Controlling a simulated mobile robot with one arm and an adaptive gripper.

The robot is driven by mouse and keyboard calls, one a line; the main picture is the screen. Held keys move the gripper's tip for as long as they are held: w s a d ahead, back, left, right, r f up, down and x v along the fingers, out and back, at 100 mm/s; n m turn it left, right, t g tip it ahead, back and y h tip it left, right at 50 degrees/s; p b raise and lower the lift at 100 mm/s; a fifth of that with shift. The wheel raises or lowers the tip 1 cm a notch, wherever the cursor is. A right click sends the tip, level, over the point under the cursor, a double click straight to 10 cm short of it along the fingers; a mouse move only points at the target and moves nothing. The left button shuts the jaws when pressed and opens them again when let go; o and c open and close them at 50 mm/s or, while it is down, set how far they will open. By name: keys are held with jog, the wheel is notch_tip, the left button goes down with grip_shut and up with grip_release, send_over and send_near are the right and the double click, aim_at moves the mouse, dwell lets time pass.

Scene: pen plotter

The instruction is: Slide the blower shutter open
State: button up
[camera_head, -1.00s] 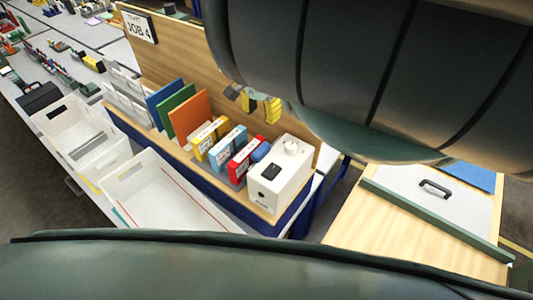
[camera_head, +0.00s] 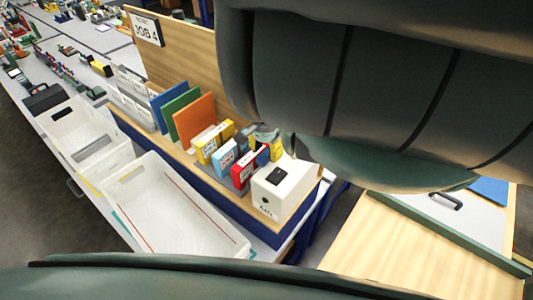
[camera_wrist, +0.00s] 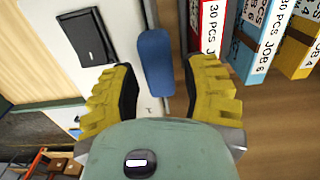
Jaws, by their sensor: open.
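The white box (camera_head: 283,188), which looks like the blower, stands at the right end of the wooden shelf. It has a black rectangular piece on top, which also shows in the wrist view (camera_wrist: 86,37). A blue rounded tab (camera_wrist: 155,62) sticks out along the box's side and may be the shutter's handle. My gripper (camera_wrist: 160,68) is open, with one yellow finger on each side of the blue tab. The tab stands between the fingers with gaps on both sides. In the head view my gripper (camera_head: 263,143) is over the box's back edge, partly hidden by my arm.
Red (camera_head: 243,168), light blue (camera_head: 224,158) and yellow labelled boxes stand close beside the white box. Orange, green and blue panels stand farther left. White bins (camera_head: 245,250) lie in front. A wooden stand with a black handle (camera_head: 446,200) is at the right.

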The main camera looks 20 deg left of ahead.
jog(key=shift+f, duration=0.95)
jog(key=shift+d, duration=0.1)
grip_shut()
